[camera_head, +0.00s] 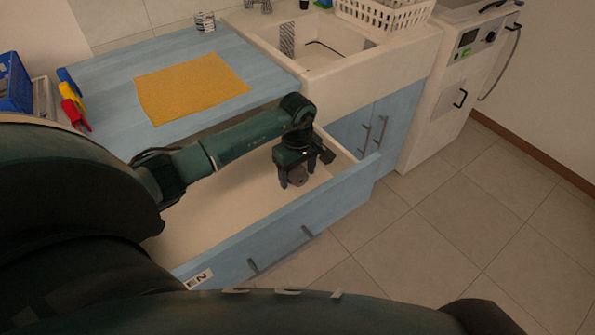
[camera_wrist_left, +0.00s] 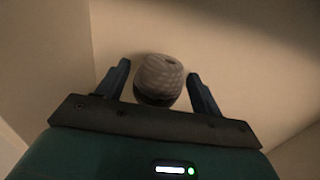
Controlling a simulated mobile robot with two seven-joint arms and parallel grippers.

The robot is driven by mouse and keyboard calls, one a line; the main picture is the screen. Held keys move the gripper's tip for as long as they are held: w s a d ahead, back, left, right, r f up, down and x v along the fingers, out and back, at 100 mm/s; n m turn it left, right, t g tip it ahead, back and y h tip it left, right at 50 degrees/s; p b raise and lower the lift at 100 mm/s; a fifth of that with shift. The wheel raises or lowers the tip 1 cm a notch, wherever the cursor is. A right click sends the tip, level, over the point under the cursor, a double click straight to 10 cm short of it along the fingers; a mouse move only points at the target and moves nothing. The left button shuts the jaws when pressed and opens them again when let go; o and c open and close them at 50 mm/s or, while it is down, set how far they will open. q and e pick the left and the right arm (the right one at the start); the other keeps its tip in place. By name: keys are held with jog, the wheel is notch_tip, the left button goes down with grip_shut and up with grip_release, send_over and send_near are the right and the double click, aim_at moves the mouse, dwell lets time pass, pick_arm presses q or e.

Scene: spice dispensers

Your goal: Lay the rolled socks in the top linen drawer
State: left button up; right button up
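The grey rolled socks (camera_head: 297,177) are inside the pulled-out blue linen drawer (camera_head: 345,197), toward its right end. My left gripper (camera_head: 296,175) reaches down into the drawer over them. In the left wrist view the socks (camera_wrist_left: 160,78) sit between the two fingers of the left gripper (camera_wrist_left: 160,82), with a narrow gap on each side. The fingers are open around the socks. The socks look to be at the drawer's pale floor, but their contact with it is hidden. My right gripper is not in view.
The blue counter (camera_head: 110,88) above the drawer holds a yellow cloth (camera_head: 192,86) and a striped cup (camera_head: 205,21). A sink (camera_head: 312,45) and white basket (camera_head: 385,14) are to the right. The drawer is otherwise empty where visible. Tiled floor (camera_head: 440,225) is clear.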

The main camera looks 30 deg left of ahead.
aim_at(297, 168)
pick_arm(q)
jog(key=shift+o, duration=1)
jog(key=shift+r, duration=0.2)
notch_tip(297, 168, up, 12)
jog(key=shift+s+f, duration=0.1)
